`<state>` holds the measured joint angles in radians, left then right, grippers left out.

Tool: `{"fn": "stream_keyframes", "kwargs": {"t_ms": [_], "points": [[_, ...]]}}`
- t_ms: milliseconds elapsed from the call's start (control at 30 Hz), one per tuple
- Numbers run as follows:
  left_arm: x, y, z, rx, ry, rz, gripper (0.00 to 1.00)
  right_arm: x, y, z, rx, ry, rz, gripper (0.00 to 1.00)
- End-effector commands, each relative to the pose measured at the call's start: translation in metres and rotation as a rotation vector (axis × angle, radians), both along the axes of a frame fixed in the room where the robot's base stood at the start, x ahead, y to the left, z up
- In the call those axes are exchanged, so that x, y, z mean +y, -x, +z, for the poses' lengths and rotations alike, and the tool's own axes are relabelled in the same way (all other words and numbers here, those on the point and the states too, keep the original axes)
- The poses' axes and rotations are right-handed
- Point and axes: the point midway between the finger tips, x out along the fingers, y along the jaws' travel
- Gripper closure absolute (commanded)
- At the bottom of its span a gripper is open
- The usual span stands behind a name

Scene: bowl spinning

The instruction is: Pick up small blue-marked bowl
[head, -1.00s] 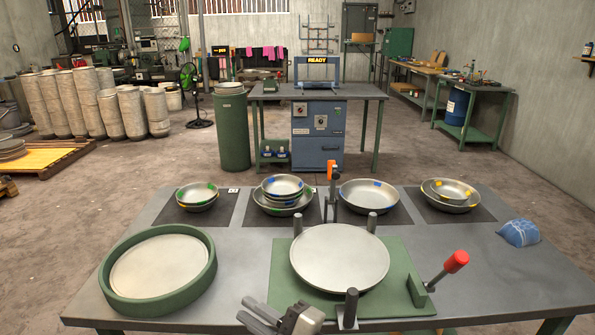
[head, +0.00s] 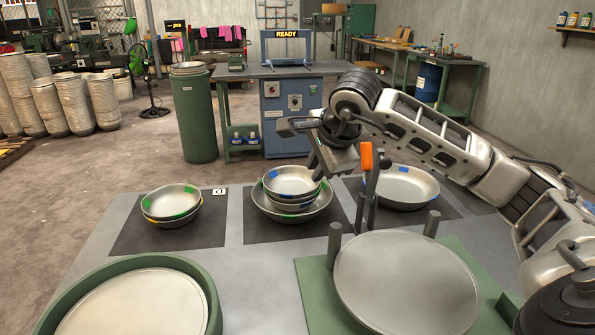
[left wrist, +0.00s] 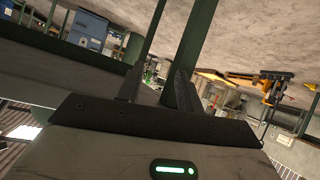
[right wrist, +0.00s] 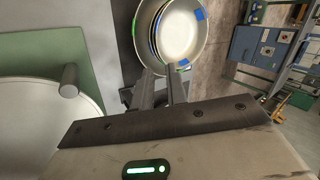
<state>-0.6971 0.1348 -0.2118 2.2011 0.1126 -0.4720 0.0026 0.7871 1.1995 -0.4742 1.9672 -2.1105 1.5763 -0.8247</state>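The small blue-marked bowl (head: 292,181) sits on top of the middle stack, on other blue-marked bowls inside a wide green-marked bowl (head: 262,206). In the right wrist view the small blue-marked bowl (right wrist: 184,32) lies just beyond the fingertips. My right gripper (head: 303,145) is above and right of the stack, fingers apart and empty; its fingers also show in the right wrist view (right wrist: 160,78). I cannot tell whether a finger touches the rim. My left gripper (left wrist: 156,78) is open and empty, away from the bowls; the head view does not show it.
A green-marked bowl (head: 172,201) sits on a yellow-marked one at left. A wide blue-marked bowl (head: 410,188) stands right, behind an orange-topped post (head: 367,158). A round plate (head: 405,280) with upright pegs and a green-rimmed tray (head: 205,285) are nearer.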

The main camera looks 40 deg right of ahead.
Motion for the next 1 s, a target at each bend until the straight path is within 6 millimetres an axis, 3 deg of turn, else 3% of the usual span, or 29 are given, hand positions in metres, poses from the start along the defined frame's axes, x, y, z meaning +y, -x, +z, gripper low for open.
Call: {"fn": "stream_keyframes", "kwargs": {"t_ms": [600,1000], "points": [[-0.001,-0.001,-0.015,-0.026,-0.004,-0.005,0.64,-0.008,-0.037,-0.060,0.001,-0.003,0.001,0.85],[-0.002,-0.001,-0.010,-0.039,-0.003,-0.008,0.64,-0.010,-0.044,-0.069,0.001,-0.004,0.001,0.85]]}}
